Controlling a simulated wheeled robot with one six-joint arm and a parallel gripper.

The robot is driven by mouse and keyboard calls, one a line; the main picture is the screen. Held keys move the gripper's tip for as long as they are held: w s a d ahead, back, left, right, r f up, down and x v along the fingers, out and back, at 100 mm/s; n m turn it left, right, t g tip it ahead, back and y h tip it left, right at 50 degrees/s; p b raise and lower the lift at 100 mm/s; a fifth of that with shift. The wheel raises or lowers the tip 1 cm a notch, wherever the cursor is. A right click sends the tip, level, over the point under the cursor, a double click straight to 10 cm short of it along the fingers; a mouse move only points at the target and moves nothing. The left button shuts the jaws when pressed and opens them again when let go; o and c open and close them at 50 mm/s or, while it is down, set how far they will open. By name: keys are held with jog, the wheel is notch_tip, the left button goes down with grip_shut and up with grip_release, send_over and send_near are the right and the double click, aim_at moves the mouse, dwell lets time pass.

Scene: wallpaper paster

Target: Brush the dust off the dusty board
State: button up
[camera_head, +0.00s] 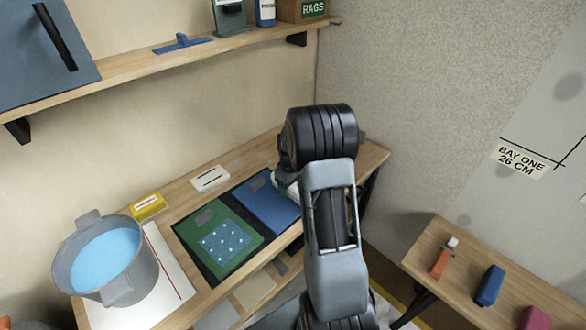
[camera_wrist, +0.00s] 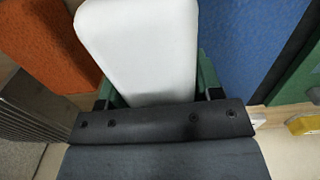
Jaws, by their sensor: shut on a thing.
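My gripper (camera_wrist: 157,88) is shut on a white, round-ended thing (camera_wrist: 140,40); its far end is out of frame, so I cannot tell whether it is a brush. In the head view my arm hides most of the gripper, which is low over the right end of the bench. A blue board (camera_head: 268,207) lies there just left of it, and shows in the wrist view (camera_wrist: 240,40). A green board (camera_head: 188,232) with a dotted light-blue patch lies further left. A mottled orange surface (camera_wrist: 45,45) is left of the held thing. I cannot tell which board is dusty.
A grey bucket of blue liquid (camera_head: 75,272) stands at the bench's left. A yellow block (camera_head: 148,206) and a white block (camera_head: 210,178) lie along the back. A shelf (camera_head: 130,67) runs above. A side table (camera_head: 455,245) at right holds small coloured things.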

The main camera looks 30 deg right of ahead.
notch_tip(320, 180, up, 7)
jog(key=p, duration=0.3)
jog(key=shift+a, duration=0.1)
jog(key=o, duration=0.4)
jog(key=c, duration=0.3)
